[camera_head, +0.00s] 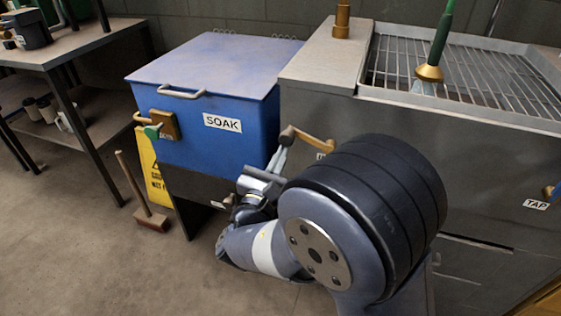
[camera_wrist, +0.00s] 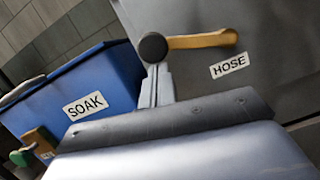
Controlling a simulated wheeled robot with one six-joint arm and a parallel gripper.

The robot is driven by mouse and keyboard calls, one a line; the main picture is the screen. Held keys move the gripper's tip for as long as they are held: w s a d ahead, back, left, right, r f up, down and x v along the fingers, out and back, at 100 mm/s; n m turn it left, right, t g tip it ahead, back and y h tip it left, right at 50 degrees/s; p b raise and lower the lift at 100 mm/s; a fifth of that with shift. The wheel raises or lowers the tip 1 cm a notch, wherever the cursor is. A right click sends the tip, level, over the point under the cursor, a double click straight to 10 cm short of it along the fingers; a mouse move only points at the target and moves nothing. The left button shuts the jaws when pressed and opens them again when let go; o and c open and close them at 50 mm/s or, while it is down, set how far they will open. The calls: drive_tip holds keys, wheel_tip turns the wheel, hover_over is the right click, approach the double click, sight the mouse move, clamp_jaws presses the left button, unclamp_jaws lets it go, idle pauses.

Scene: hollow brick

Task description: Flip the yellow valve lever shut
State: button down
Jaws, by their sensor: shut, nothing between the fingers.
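The yellow valve lever (camera_head: 314,141) sticks out from the front of the grey sink unit, with a dark round knob at its left end. In the wrist view the lever (camera_wrist: 203,40) runs roughly level to the right of the knob (camera_wrist: 152,47), above a HOSE label (camera_wrist: 230,65). My gripper (camera_head: 281,157) is shut and empty, its fingertips just below the knob. In the wrist view my gripper (camera_wrist: 155,72) points up at the knob, and the tips meet its lower edge in the picture. I cannot tell if they touch. My arm hides part of the sink front.
A blue SOAK tank (camera_head: 205,95) stands left of the sink, with a green-handled valve (camera_head: 153,131) on its front. A blue lever (camera_head: 553,190) by a TAP label is at far right. A broom (camera_head: 150,218) and yellow sign (camera_head: 153,165) stand near the tank; floor at left is clear.

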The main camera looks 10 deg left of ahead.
sight(287, 139)
drive_tip(key=r+m, duration=0.1)
drive_tip(key=m, duration=0.1)
drive_tip(key=r+m+h, duration=0.1)
drive_tip(key=m, duration=0.1)
drive_tip(key=r+m+b, duration=0.1)
drive_tip(key=shift+d+r+m+g+h, duration=0.3)
drive_tip(key=shift+d+r+m, duration=0.05)
drive_tip(key=shift+m, duration=0.05)
drive_tip(key=r+m, duration=0.1)
drive_tip(key=d+r+m, duration=0.1)
drive_tip(key=m, duration=0.1)
drive_tip(key=d+r+m+g+h+b, duration=0.1)
drive_tip(key=m, duration=0.1)
drive_tip(key=shift+s+r, duration=0.1)
drive_tip(key=shift+s, duration=0.05)
drive_tip(key=shift+m, duration=0.5)
drive_tip(key=shift+s+d+r, duration=0.1)
drive_tip(key=shift+d+r, duration=0.45)
drive_tip(key=shift+d, duration=0.3)
drive_tip(key=shift+d+r, duration=0.55)
drive_tip(key=shift+d, duration=0.3)
drive_tip(key=shift+d+h, duration=0.1)
drive_tip(key=shift+h, duration=0.2)
